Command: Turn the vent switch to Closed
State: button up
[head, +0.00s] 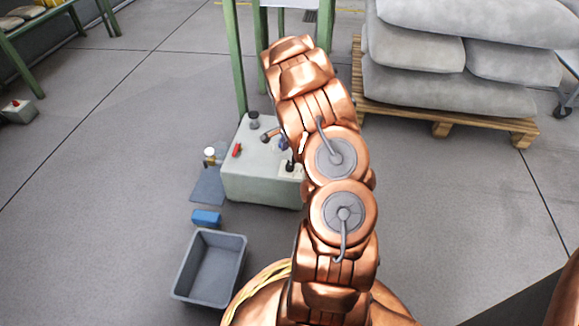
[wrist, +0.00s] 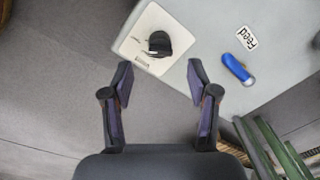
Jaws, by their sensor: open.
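A black rotary switch (wrist: 158,43) sits on a white plate (wrist: 135,45) at a corner of the pale grey box top. It also shows as a small black knob in the head view (head: 290,166), just left of my arm. The plate's markings are too small to read, so I cannot tell which setting it points to. In the wrist view my gripper (wrist: 159,76) is open and empty, with its two fingers spread. The switch appears beyond the fingertips, in line with the gap between them. In the head view my arm largely hides the gripper.
The grey box (head: 255,190) carries a red handle (head: 237,150) and a dark knob (head: 253,119). A blue handle (wrist: 238,69) lies beside a "Feed" label (wrist: 246,38). A grey bin (head: 210,268) and blue block (head: 206,217) are on the floor. Sacks on a pallet (head: 440,122) stand right.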

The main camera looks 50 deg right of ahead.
aim_at(289, 163)
notch_tip(289, 163, down, 7)
jog(key=shift+w+r+b, duration=0.15)
jog(key=shift+r+b, duration=0.05)
jog(key=shift+b, duration=1.05)
grip_shut()
